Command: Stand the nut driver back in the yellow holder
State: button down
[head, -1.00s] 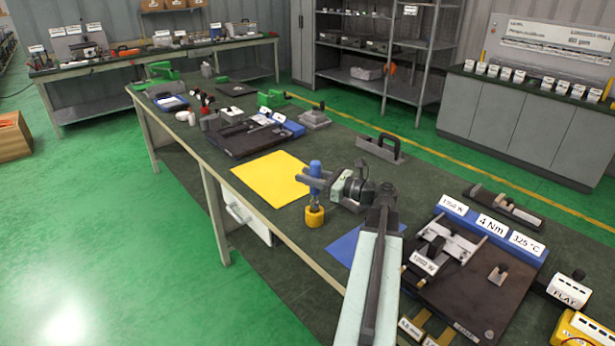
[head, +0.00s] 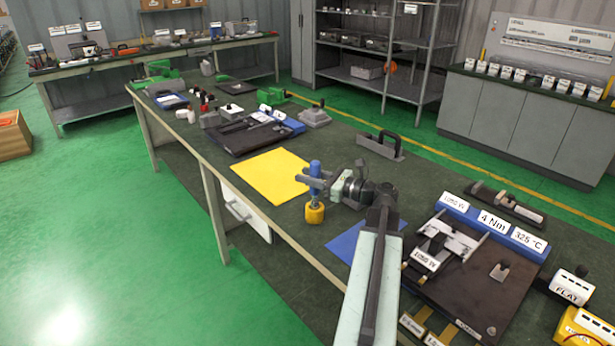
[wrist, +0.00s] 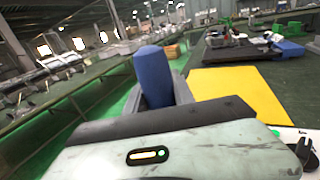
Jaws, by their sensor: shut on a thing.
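The nut driver (head: 315,168) has a blue handle and stands about upright in my gripper (head: 315,183), which is shut around it. Its blue handle (wrist: 153,77) also rises between the fingers in the wrist view. The small yellow holder (head: 315,213) is on the bench directly below my gripper. The driver's lower end is at the holder's top. I cannot tell how deep it sits, and the wrist view hides that end. The holder looks slightly tilted.
A yellow mat (head: 270,176) lies bare to the left, and a blue mat (head: 350,246) lies partly under my arm. A dark fixture plate (head: 455,290) with labels is at the right. A black-handled tray (head: 380,145) stands behind my gripper.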

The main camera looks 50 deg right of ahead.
jog(key=shift+f+b, duration=2.35)
jog(key=shift+f, duration=0.05)
jog(key=c, duration=1)
grip_release()
jog(key=v, duration=0.8)
jog(key=shift+r, duration=0.15)
